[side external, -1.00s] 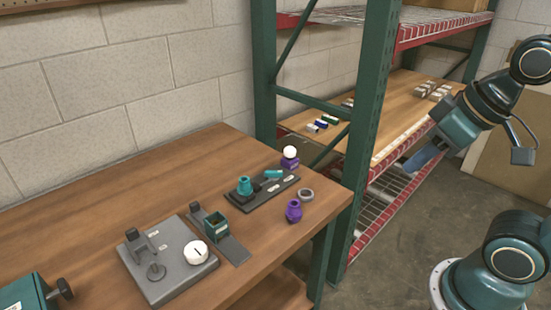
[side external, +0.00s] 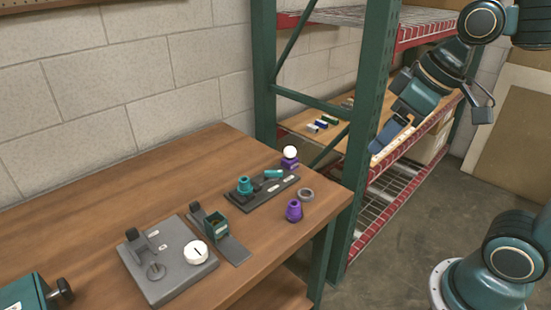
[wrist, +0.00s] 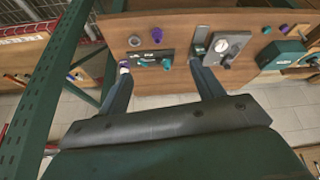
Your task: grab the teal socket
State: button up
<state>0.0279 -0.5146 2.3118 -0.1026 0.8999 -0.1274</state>
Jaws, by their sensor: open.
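The teal socket (side external: 245,186) stands upright at the left end of a dark tray (side external: 262,194) on the wooden table in the side view. In the wrist view the teal socket (wrist: 167,64) appears small and far off, between my fingertips in the picture. A second teal piece (side external: 272,174) lies on the same tray. My gripper (side external: 385,145) is high to the right of the table, by the green shelf post, well apart from the socket. In the wrist view my gripper (wrist: 160,70) is open and empty.
A purple part (side external: 294,210) and grey ring (side external: 306,195) are beside the tray. A white bulb (side external: 290,152) sits on a purple base behind it. A grey fixture plate (side external: 165,265) and green box (side external: 216,225) are at left. The green shelf post (side external: 365,140) stands close to my gripper.

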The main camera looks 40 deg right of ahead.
jog(key=w+a+f+n+g+y, duration=0.15)
jog(key=w+n, duration=0.45)
jog(key=w, duration=1.3)
jog(key=w+d+f+n+g+y, duration=0.1)
jog(key=w+f+n, duration=0.4)
jog(key=w+f, duration=0.9)
jog(key=shift+w+d+g+y, duration=0.15)
jog(key=shift+d+g+y, duration=0.2)
jog(key=shift+g+y, duration=0.15)
jog(key=shift+f, duration=0.15)
send_over(251, 187)
jog(key=shift+w+f, duration=0.1)
jog(key=shift+f, duration=3.75)
